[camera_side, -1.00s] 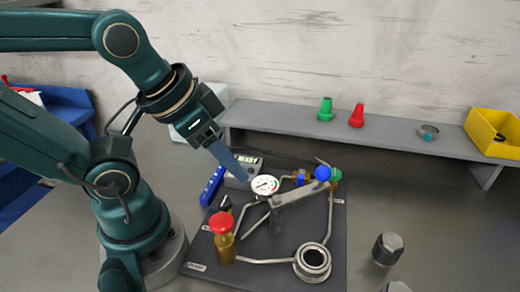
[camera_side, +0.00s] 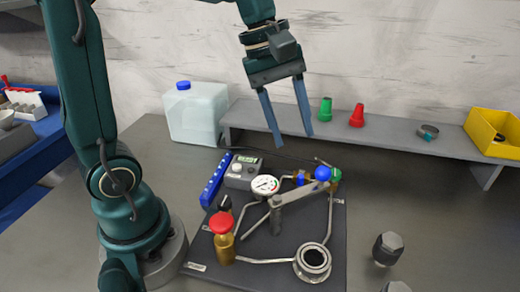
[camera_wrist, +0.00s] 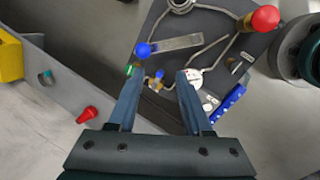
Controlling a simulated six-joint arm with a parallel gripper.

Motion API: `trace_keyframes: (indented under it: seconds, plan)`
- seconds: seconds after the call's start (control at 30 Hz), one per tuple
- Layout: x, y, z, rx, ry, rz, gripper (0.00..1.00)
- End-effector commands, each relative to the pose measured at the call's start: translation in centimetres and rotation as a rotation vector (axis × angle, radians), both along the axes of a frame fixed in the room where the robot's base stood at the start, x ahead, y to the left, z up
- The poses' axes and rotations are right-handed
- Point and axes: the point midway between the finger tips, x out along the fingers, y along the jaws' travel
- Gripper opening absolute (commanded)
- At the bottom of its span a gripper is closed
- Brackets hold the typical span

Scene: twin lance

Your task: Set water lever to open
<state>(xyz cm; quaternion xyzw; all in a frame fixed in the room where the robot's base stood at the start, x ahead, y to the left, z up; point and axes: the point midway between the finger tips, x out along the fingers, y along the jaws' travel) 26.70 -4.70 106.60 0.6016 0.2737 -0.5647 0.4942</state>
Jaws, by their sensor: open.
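A grey flat lever (camera_side: 297,194) with a blue ball knob (camera_side: 322,173) is on the black rig plate (camera_side: 210,254); I take it for the water lever. In the wrist view the lever (camera_wrist: 180,43) lies sideways with its blue knob (camera_wrist: 143,50) at the left end. My gripper (camera_side: 295,141) is open and empty, above and behind the rig in the side view, apart from the knob. In the wrist view both fingers of my gripper (camera_wrist: 160,80) point towards the knob end of the lever, with small brass and blue fittings between them.
The rig also carries a white gauge (camera_side: 265,185), a red-capped brass valve (camera_side: 222,240), a ring fitting (camera_side: 312,262) and a small display box (camera_side: 243,172). A shelf (camera_side: 400,137) with red and green cones stands behind. A white jug (camera_side: 195,112) is at back left.

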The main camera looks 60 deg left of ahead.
Motion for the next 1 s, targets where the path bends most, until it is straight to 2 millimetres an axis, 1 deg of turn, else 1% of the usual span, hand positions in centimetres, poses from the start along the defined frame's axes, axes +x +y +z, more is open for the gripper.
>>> trace_keyframes:
  seconds: [0.03,0.17,0.2,0.33,0.43,0.6,0.67,0.9,1.0]
  plan:
    - [1.2,0.5,-0.8,-0.034,0.049,0.062,0.50]
    - [3.6,1.7,-2.9,-0.114,0.155,0.202,0.50]
    - [4.2,2.2,-3.7,-0.133,0.185,0.236,0.50]
    - [5.4,3.4,-6.1,-0.177,0.258,0.301,0.50]
    - [5.7,4.1,-7.7,-0.191,0.299,0.325,0.50]
    - [5.4,4.5,-9.4,-0.201,0.340,0.346,0.50]
    - [5.3,4.4,-9.8,-0.202,0.339,0.347,0.50]
    - [5.3,3.1,-12.6,-0.200,0.339,0.345,0.50]
    - [5.3,2.8,-13.3,-0.200,0.338,0.345,0.50]
